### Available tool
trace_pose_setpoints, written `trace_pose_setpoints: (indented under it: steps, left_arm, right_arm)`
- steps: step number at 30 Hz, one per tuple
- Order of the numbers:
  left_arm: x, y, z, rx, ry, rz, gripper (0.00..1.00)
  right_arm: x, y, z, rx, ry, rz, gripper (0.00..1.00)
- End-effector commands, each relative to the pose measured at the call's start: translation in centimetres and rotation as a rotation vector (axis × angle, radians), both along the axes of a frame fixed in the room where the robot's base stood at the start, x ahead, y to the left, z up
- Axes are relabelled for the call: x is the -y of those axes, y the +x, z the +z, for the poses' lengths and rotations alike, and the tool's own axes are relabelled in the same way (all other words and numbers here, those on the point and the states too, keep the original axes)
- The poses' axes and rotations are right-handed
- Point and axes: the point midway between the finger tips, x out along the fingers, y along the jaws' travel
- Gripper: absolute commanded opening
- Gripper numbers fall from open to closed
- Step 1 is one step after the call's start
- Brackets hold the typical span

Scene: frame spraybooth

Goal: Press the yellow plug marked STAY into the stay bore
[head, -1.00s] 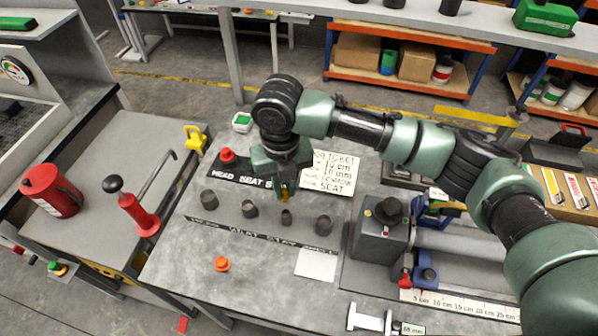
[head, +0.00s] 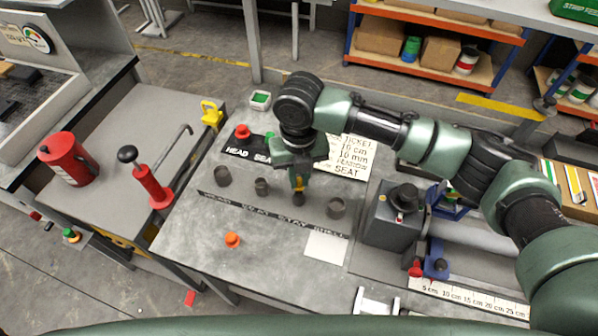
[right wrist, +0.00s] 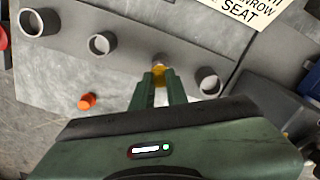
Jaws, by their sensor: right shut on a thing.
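My right gripper (head: 298,180) points down at the row of bores and is shut on the yellow plug (head: 298,186). The plug also shows between the fingers in the right wrist view (right wrist: 160,76); its marking is not readable. The stay bore (head: 299,199) is the narrow dark collar third from the left, above the printed STAY label. The plug's lower end is right over or at its mouth; I cannot tell whether it has entered. In the right wrist view the fingers and plug hide much of this bore (right wrist: 159,58). My left gripper is out of view.
Wider collars stand left (head: 262,187) and right (head: 336,208) of the stay bore. An orange plug (head: 232,240) lies in front, a red one (head: 242,131) behind. A grey clamp block (head: 390,215) stands to the right. A red lever tool (head: 152,187) stands on the left bench.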

Motion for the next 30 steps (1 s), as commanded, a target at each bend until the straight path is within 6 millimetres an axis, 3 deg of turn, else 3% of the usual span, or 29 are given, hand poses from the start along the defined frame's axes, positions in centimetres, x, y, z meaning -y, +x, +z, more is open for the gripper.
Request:
trace_pose_setpoints:
  steps: [30]
  left_arm:
    - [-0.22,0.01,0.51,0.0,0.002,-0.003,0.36]
  right_arm:
    - [-0.03,-0.01,-0.37,0.0,0.0,0.0,0.0]
